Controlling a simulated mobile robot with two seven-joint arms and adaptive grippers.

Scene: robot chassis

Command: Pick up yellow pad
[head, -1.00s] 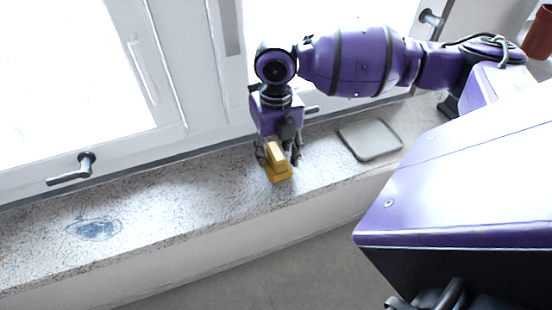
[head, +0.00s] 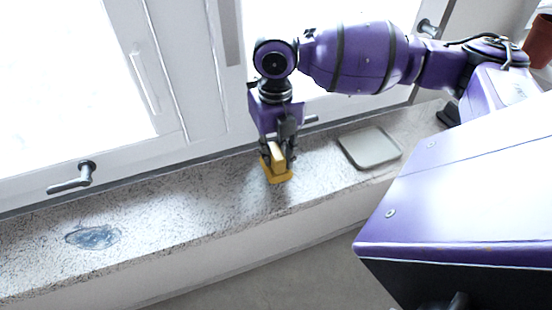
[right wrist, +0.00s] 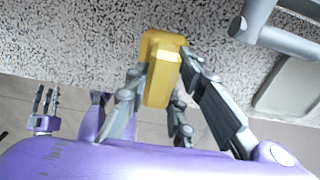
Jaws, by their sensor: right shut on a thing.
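The yellow pad (head: 277,175) is a small block with a raised grip on top, near the front of the speckled window sill. My right gripper (head: 279,158) comes down from above and is shut on the pad's raised grip. In the right wrist view the pad (right wrist: 161,50) sits between the grey fingers of the right gripper (right wrist: 160,92). The pad appears to be at sill level; I cannot tell if it touches the stone. My left gripper (right wrist: 46,102) shows small at the left of the right wrist view, away from the pad, its opening unclear.
A grey-green tray (head: 370,147) lies on the sill (head: 180,208) to the right of the pad. A bluish stain (head: 93,237) marks the sill at left, which is otherwise clear. Window handles (head: 72,178) stick out behind. A reddish pot (head: 540,45) stands at far right.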

